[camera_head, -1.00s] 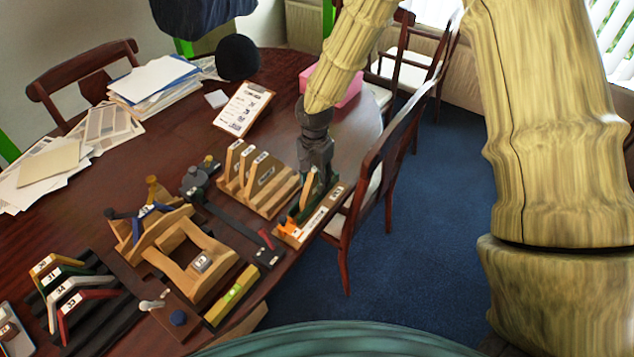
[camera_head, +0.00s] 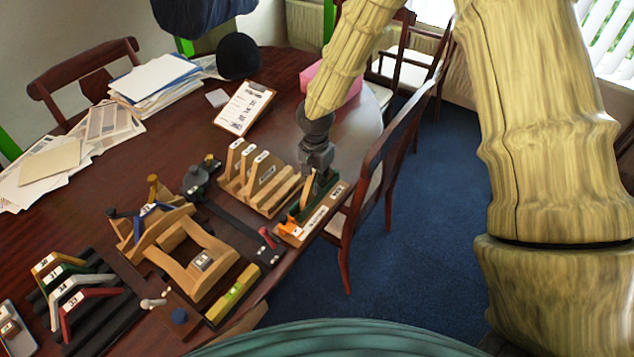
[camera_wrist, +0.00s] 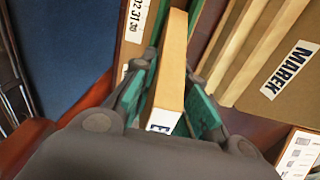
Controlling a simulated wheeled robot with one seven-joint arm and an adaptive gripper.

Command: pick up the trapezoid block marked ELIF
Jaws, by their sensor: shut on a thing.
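A tan wooden block (camera_wrist: 170,70) with slanted sides stands between my gripper's fingers in the wrist view. A white label (camera_wrist: 163,120) on its near end shows an "E"; the rest is hidden by my gripper. My gripper (camera_wrist: 165,103), with green pads, is shut on this block from both sides. In the head view my gripper (camera_head: 316,174) points down over the wooden base (camera_head: 318,222) at the table's right edge. The block is mostly hidden there, beside green parts. I cannot tell whether it is clear of the base.
An orange part (camera_head: 288,228) sits at the base's near end. A chair (camera_head: 375,165) stands close to the right. A clipboard (camera_head: 243,107) lies behind.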

